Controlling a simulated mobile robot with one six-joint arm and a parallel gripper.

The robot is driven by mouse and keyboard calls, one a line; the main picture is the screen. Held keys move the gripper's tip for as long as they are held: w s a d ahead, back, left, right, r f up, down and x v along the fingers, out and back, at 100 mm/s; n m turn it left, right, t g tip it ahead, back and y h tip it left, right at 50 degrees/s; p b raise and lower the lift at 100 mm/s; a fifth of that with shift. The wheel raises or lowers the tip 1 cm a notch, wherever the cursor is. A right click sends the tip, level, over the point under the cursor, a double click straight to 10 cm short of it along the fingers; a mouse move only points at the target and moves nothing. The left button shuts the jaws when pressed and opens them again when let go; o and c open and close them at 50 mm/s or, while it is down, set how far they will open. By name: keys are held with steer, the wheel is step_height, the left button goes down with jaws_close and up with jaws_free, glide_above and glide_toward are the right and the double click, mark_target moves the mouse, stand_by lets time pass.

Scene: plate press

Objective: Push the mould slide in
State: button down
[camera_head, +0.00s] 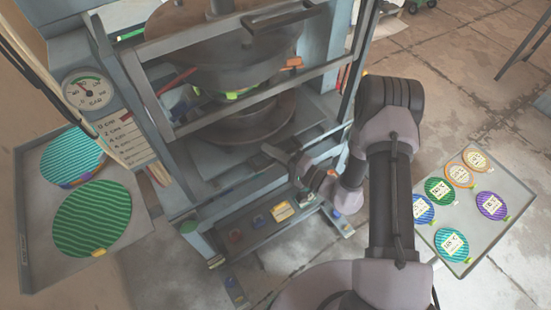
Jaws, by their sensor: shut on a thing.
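The press (225,60) stands in the middle, with a round dark upper platen and a round brown lower mould (240,125) inside its blue-grey frame. The mould slide (215,176) shows as a flat grey plate under the lower mould, at the press front. My gripper (294,168) is at the right part of the slide's front edge, above the control ledge. It is shut on what looks like the slide's handle; the fingers and wrist hide most of the contact. A green and yellow piece (240,93) shows between the platen and the mould.
A front ledge (265,228) carries coloured buttons and a yellow label. A left tray (38,265) holds ribbed green and teal discs. A right tray (485,258) holds several labelled coloured discs. A gauge (88,90) is on the left post. A frame bar crosses above my gripper.

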steer(key=shift+w+r, duration=0.1)
steer(key=shift+w, duration=0.05)
steer(key=c, duration=1.7)
jaws_free()
steer(key=shift+a, duration=0.1)
